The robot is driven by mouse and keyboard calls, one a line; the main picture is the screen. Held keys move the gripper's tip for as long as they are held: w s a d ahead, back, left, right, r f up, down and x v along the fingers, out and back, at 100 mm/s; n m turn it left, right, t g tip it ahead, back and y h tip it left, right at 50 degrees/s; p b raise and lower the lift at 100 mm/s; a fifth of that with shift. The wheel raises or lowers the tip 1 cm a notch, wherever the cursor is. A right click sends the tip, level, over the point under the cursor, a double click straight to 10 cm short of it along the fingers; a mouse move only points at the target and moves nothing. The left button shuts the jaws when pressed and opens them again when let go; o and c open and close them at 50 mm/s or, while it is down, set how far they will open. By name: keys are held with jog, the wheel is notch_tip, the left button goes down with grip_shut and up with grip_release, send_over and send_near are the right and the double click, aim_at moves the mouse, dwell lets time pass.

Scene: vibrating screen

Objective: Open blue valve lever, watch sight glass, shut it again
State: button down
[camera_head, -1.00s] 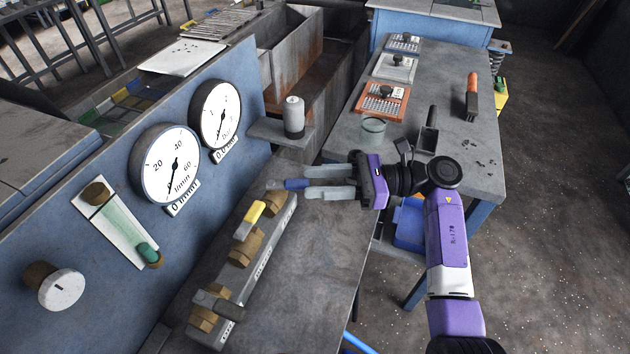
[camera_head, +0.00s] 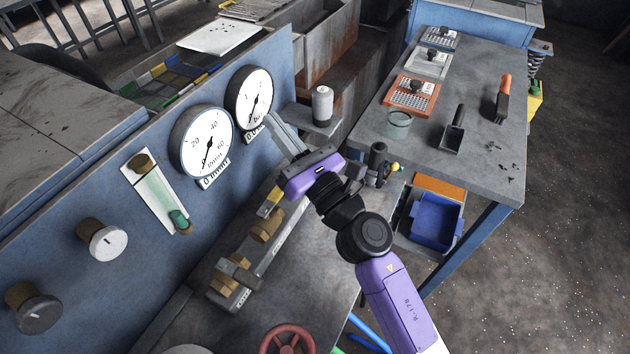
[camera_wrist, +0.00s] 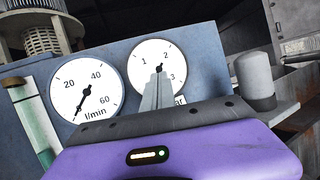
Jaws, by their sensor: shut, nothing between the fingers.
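My gripper (camera_head: 272,120) is shut and empty, its fingers pointing up and left in front of the gauge panel. In the wrist view its fingers (camera_wrist: 158,92) stand together in front of the right-hand dial. The blue valve lever is not visible now; my gripper and wrist cover that end of the valve manifold (camera_head: 242,296).
A yellow lever (camera_head: 270,203) and a grey lever (camera_head: 241,275) sit on the manifold. The l/min gauge (camera_head: 203,142) and bar gauge (camera_head: 248,92) are on the blue panel. A grey cylinder (camera_head: 322,105) stands on a shelf near my gripper. A red handwheel (camera_head: 287,340) is at the bottom.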

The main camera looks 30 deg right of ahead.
jog(key=s+a+f+m+g+h+p, duration=0.1)
jog(key=s+f+m+g+h+p, duration=0.1)
jog(key=s+f+m+g+h, duration=0.45)
jog(key=s+a+f+m+g+h+p, duration=0.1)
jog(key=s+a+f+g+h, duration=0.15)
jog(key=s+h, duration=0.7)
jog(key=w+d+f+y, duration=0.2)
jog(key=w+d+y, duration=0.1)
jog(key=w+d, duration=0.4)
jog(key=shift+w+d, duration=0.3)
jog(key=shift+w, duration=0.7)
jog(key=shift+d+r+p, duration=0.1)
jog(key=shift+p, duration=0.55)
